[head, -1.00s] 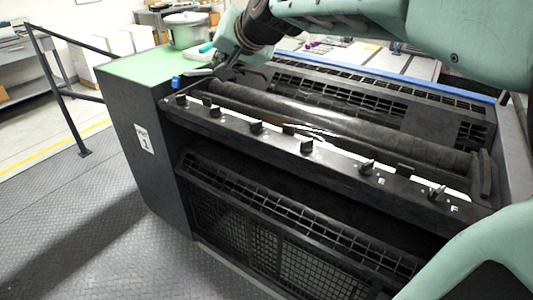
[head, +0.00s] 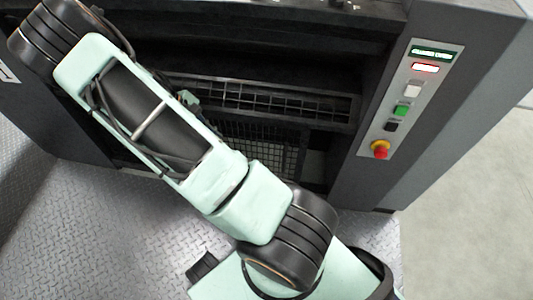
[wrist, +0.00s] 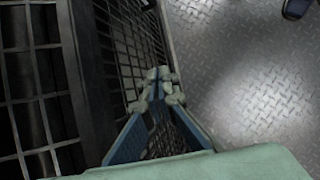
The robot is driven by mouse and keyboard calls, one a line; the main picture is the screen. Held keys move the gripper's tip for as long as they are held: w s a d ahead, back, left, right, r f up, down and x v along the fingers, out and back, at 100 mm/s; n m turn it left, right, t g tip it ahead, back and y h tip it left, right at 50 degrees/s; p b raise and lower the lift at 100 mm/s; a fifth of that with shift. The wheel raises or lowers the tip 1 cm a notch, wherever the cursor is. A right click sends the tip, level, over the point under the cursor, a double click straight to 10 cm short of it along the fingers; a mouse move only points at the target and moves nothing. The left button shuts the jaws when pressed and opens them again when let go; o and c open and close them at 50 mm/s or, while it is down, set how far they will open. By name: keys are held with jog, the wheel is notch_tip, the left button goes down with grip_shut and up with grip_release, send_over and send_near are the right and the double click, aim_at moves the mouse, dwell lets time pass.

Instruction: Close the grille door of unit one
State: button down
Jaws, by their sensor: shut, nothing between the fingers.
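The grille door is a dark mesh panel (head: 262,143) low on the front of the unit in the head view, partly hidden behind my arm. In the wrist view the mesh (wrist: 128,42) runs down beside the floor and continues behind the fingers. My gripper (wrist: 157,86) is shut and empty, its pale fingertips over or close against the mesh edge. I cannot tell whether they touch it. A dark gap shows beside the door's right edge in the head view; how far the door stands open is unclear.
A slatted grille (head: 265,100) lies above the mesh; bars (wrist: 35,90) also fill the wrist view's left. A control panel (head: 410,98) with a red emergency button (head: 380,149) is on the right side pillar (head: 440,120).

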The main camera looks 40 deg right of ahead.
jog(key=s+d+f+n+g+h+b, duration=0.1)
jog(key=s+d+f+b, duration=0.4)
jog(key=s+d+f, duration=0.5)
jog(key=shift+s+d+f+n+g+h, duration=0.35)
jog(key=shift+s+d+n+g, duration=0.45)
jog(key=shift+s+d, duration=1)
jog(key=shift+w+d+r, duration=0.1)
jog(key=s+d+p, duration=0.3)
jog(key=s+d, duration=0.6)
jog(key=s, duration=0.2)
jog(key=shift+s, duration=0.15)
jog(key=shift+a, duration=0.15)
